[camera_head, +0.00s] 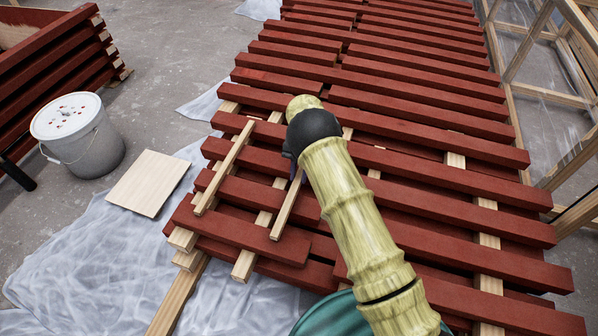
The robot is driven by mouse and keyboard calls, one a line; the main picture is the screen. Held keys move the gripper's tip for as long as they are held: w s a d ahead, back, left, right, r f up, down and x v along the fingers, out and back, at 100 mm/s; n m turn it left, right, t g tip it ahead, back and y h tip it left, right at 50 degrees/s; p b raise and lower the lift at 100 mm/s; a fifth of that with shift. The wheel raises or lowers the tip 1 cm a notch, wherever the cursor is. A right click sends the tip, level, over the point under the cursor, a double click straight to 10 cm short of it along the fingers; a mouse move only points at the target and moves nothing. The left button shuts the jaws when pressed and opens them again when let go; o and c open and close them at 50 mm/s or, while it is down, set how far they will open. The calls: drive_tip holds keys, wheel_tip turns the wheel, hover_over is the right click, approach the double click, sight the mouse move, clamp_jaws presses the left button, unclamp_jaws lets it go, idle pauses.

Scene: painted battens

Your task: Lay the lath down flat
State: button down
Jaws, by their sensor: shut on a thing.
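A narrow pale wooden lath (286,212) shows just left of my arm, over the red battens. Its lower end is in view and its upper part is hidden behind my wrist. My gripper (297,172) is at the dark wrist end and is shut on this lath. The fingers are mostly hidden, so their exact hold does not show. I cannot tell whether the lath touches the battens along its length. A second pale lath (224,166) lies slantwise across the red battens further left.
Red painted battens (420,115) lie in layered rows on pale spacers. Plastic sheeting (100,260) covers the floor at lower left. A timber frame (540,95) borders the right. Another red stack (50,60) is at upper left.

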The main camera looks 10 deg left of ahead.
drive_tip(key=shift+f, duration=0.2)
drive_tip(key=c, duration=1.2)
unclamp_jaws()
drive_tip(key=shift+r, duration=0.1)
drive_tip(key=shift+r+b, duration=0.45)
drive_tip(key=shift+b, duration=0.05)
drive_tip(key=p+v, duration=0.6)
drive_tip(key=v, duration=0.6)
